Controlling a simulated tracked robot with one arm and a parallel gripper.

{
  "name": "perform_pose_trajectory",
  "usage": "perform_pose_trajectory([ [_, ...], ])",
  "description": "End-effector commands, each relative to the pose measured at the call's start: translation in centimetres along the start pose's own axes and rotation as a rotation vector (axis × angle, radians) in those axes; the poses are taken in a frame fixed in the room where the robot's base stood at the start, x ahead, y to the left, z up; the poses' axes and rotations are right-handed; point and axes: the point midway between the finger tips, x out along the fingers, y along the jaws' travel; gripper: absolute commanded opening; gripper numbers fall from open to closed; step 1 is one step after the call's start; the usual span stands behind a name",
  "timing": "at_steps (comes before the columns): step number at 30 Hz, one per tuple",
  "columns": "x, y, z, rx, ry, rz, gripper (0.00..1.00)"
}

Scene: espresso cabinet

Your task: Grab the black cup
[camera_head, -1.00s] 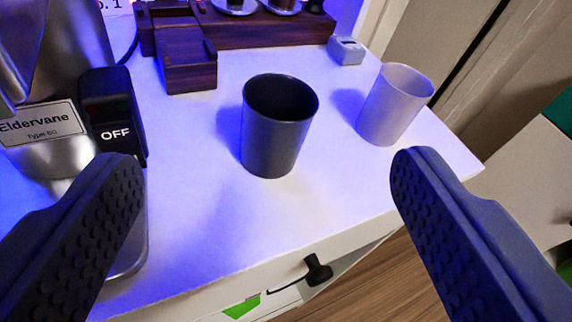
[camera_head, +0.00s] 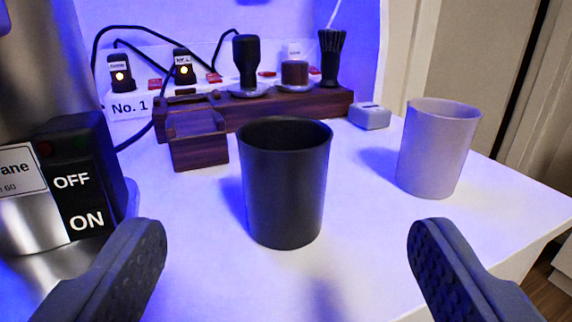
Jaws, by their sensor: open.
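The black cup (camera_head: 284,195) stands upright on the white cabinet top, near the middle of the head camera view. It is empty as far as its rim shows; its bottom inside is hidden. My gripper (camera_head: 287,240) is open, with one dark finger at the lower left and one at the lower right. The cup lies ahead of the fingers, roughly centred between them in the picture. Neither finger touches it.
A pale grey cup (camera_head: 437,150) stands to the right. The espresso machine (camera_head: 60,190) with its OFF/ON switch is at the left. A wooden stand (camera_head: 197,140), a tool rack (camera_head: 330,100), a small grey box (camera_head: 369,116) and a power strip are behind. The cabinet edge runs lower right.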

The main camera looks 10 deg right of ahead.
Motion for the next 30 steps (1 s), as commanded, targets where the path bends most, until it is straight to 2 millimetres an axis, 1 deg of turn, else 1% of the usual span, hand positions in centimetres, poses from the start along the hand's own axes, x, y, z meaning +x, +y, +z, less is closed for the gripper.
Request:
perform_pose_trajectory([
  [1, 0.7, -0.1, 0.0, -0.001, 0.000, -0.002, 0.75],
  [9, 3.5, -0.1, 0.0, -0.001, 0.001, -0.002, 0.75],
  [13, 4.4, -0.2, 0.1, 0.001, 0.000, -0.003, 0.75],
  [20, 5.2, -0.3, 0.2, 0.001, 0.000, -0.003, 0.75],
  [30, 8.5, -0.4, 0.8, 0.000, 0.000, -0.004, 0.75],
])
